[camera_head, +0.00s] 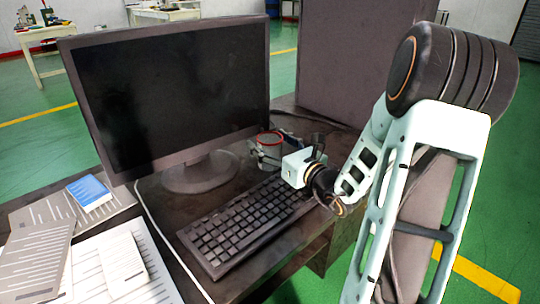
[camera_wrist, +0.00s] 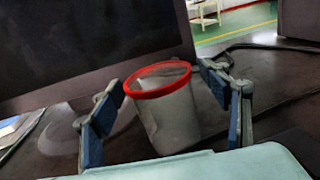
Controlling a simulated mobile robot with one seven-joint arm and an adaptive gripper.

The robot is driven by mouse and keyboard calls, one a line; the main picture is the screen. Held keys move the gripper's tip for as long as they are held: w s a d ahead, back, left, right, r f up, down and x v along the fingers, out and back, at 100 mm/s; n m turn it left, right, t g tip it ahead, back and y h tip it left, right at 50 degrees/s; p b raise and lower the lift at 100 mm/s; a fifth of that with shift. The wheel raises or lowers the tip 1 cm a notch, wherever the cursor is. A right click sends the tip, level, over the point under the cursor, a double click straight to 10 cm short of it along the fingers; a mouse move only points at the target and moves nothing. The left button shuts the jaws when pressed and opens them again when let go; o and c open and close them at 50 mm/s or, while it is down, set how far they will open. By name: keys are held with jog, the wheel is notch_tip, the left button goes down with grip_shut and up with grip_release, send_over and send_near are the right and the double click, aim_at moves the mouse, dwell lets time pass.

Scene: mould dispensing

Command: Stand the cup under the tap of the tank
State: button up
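The cup (camera_head: 270,145) is pale grey with a red rim and stands on the dark desk, to the right of the monitor's foot. In the wrist view the cup (camera_wrist: 170,115) looks tilted, with its open top facing up. My gripper (camera_wrist: 162,82) is open, with one blue-padded finger on each side of the cup. Small gaps show between the pads and the cup. In the head view my gripper (camera_head: 269,154) reaches over the keyboard's far end to the cup. I see no tank or tap that I can make out.
A monitor (camera_head: 175,85) stands left of the cup, close to my left finger. A keyboard (camera_head: 245,225) lies in front. A large dark box (camera_head: 355,60) stands behind. Cables lie on the desk (camera_head: 165,200). Papers and a blue box (camera_head: 90,191) lie at the left.

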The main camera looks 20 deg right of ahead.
jog(key=c, duration=1.2)
jog(key=shift+o, duration=0.2)
jog(key=shift+d+r, duration=0.1)
jog(key=shift+r, duration=0.1)
